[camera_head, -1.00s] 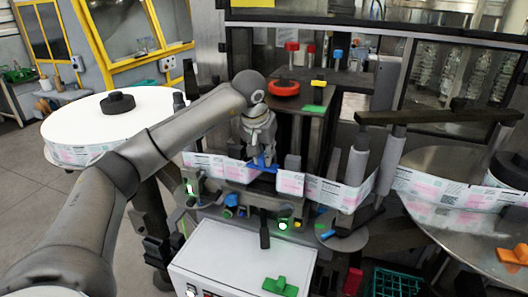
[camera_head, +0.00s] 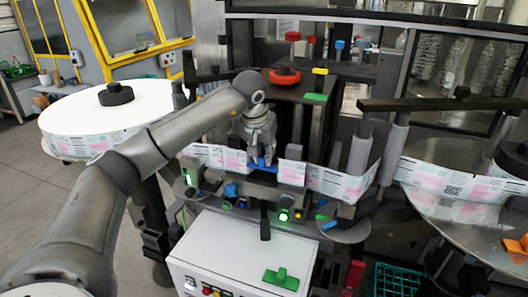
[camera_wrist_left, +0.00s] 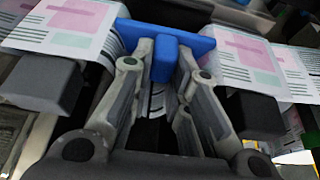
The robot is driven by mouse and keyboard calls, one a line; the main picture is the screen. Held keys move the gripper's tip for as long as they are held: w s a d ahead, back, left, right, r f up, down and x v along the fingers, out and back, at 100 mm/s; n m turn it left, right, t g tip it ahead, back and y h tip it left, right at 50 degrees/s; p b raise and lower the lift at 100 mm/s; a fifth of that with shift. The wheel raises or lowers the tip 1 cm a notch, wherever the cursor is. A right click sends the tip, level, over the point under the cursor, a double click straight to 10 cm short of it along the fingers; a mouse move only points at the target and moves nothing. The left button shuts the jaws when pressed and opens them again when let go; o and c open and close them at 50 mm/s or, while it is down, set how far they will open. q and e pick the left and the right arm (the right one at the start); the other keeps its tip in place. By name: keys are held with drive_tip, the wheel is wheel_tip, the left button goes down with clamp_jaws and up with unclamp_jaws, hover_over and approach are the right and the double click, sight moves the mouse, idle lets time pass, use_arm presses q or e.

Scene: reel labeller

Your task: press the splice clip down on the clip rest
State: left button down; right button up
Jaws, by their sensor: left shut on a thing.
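The blue splice clip (camera_head: 263,161) is a T-shaped piece with a flat bar. My left gripper (camera_head: 260,152) is shut on it from above, at the label strip in the middle of the machine. In the left wrist view, the fingers (camera_wrist_left: 165,75) close on both sides of the stem of the clip (camera_wrist_left: 164,57). The bar spans between the two label strip ends, near or over their edges. The clip rest lies hidden or cannot be told apart from the dark parts under the clip, so contact is unclear. My right gripper is not in view.
A label strip (camera_head: 335,183) runs between a white reel (camera_head: 70,122) at left and a reel at right. Dark blocks (camera_wrist_left: 40,84) flank my fingers. A green T-shaped piece (camera_head: 281,280) lies on the white cabinet (camera_head: 215,262). An orange piece (camera_head: 515,247) lies at far right.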

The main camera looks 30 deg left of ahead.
sight(264, 167)
use_arm(q)
drive_tip(key=shift+f+b, duration=0.55)
drive_tip(key=shift+f, duration=0.55)
drive_tip(key=shift+f+b, duration=0.3)
drive_tip(key=shift+f, duration=0.25)
drive_tip(key=shift+f, duration=0.3)
drive_tip(key=shift+s+f, duration=0.15)
drive_tip(key=shift+f, duration=0.2)
idle(1.0)
drive_tip(key=c, duration=1.3)
unclamp_jaws()
